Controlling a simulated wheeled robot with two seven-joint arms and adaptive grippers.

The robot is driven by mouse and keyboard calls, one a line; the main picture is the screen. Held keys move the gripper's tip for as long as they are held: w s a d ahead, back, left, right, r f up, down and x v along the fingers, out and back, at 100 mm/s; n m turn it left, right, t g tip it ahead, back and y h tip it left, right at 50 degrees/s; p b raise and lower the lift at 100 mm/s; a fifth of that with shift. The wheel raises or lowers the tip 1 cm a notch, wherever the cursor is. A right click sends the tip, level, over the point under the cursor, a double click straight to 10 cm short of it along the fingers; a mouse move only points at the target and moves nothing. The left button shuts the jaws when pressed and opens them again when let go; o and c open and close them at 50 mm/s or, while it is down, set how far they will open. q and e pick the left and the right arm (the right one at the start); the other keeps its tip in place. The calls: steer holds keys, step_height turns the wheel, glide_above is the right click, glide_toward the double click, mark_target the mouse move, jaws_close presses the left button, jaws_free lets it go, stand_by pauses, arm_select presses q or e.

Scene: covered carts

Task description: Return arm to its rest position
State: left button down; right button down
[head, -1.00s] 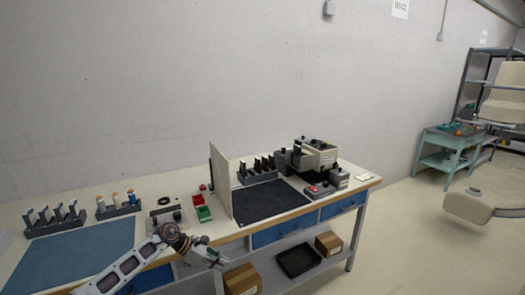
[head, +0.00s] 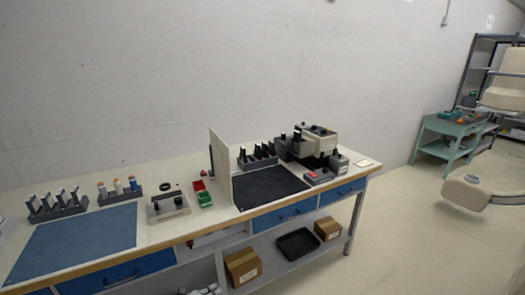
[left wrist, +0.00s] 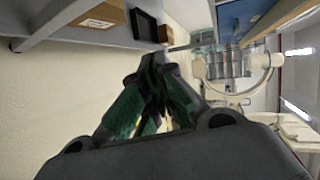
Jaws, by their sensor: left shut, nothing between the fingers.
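My left gripper (head: 207,290) shows only in part at the bottom edge of the head view, low in front of the bench. In the left wrist view the two dark green fingers (left wrist: 156,62) come together at the tips. They are shut with nothing between them. Most of my left arm is outside the head view. I do not see my right gripper in either view.
The workbench (head: 180,235) carries a blue mat (head: 80,240), a black mat (head: 270,188), an upright divider (head: 220,170), a green bin (head: 204,199) and a grey machine (head: 318,140). A cardboard box (head: 242,267) and black tray (head: 298,243) sit on the lower shelf.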

arm_select(q)
steer(key=s+a+f+n+g+y, duration=0.2)
steer(key=s+a+f+n+y, duration=0.15)
steer(key=s+f+n, duration=0.6)
steer(key=s+a+f+n+g+y, duration=0.25)
steer(key=s+a+f+n, duration=0.25)
steer(key=s+f, duration=0.85)
steer(key=s+f+n+g+y, duration=0.1)
steer(key=s+f+n, duration=0.3)
steer(key=s, duration=1.2)
steer(key=s+f+n+g+y, duration=0.1)
steer(key=s+f+n+g, duration=0.3)
steer(key=s, duration=1.1)
steer(key=shift+s+f+n+g, duration=0.35)
steer(key=shift+s+f, duration=0.05)
steer(key=shift+f, duration=0.4)
